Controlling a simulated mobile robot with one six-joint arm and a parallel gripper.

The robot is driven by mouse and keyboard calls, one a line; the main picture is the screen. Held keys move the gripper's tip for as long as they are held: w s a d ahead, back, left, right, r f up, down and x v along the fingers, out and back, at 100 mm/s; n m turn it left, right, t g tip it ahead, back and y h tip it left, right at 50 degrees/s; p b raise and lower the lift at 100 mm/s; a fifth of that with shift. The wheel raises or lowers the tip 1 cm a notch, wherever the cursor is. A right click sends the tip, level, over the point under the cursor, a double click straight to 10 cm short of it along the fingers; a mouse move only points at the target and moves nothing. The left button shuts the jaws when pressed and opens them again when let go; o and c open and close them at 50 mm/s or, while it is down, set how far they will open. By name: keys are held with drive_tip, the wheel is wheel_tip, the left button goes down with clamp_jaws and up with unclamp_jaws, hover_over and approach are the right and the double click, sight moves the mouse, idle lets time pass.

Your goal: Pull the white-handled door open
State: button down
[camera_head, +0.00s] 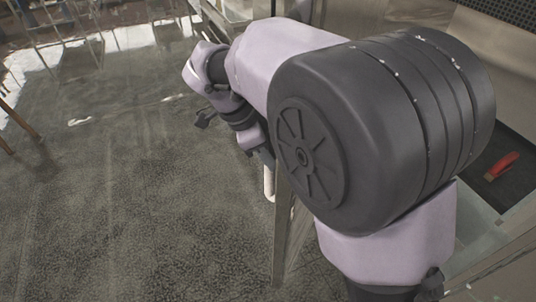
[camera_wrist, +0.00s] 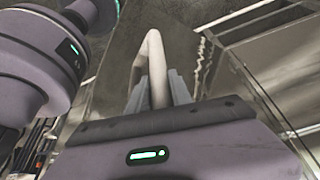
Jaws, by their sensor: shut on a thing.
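The white handle (camera_wrist: 153,60) is a pale, rounded bar that stands between the two grey fingers of my gripper (camera_wrist: 158,92) in the wrist view. The fingers are shut on it from both sides. In the head view, the lower end of the white handle (camera_head: 269,183) shows just under my gripper, whose fingers are mostly hidden by my arm. The door's metal edge (camera_head: 281,235) runs down beside the handle. My arm covers much of the door, so I cannot tell how far it stands open.
Open grey floor (camera_head: 130,220) lies to the left. Chair or table legs (camera_head: 60,40) stand at the far left. A red object (camera_head: 502,166) lies on a dark surface at the right, inside the metal-framed machine.

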drive_tip(key=c, duration=1.2)
unclamp_jaws()
drive_tip(key=shift+w+d, duration=0.1)
drive_tip(key=shift+d, duration=0.05)
drive_tip(key=shift+o, duration=0.2)
drive_tip(key=p+v, duration=0.6)
drive_tip(key=v, duration=1.1)
drive_tip(key=shift+r+p, duration=0.25)
drive_tip(key=shift+p, duration=0.1)
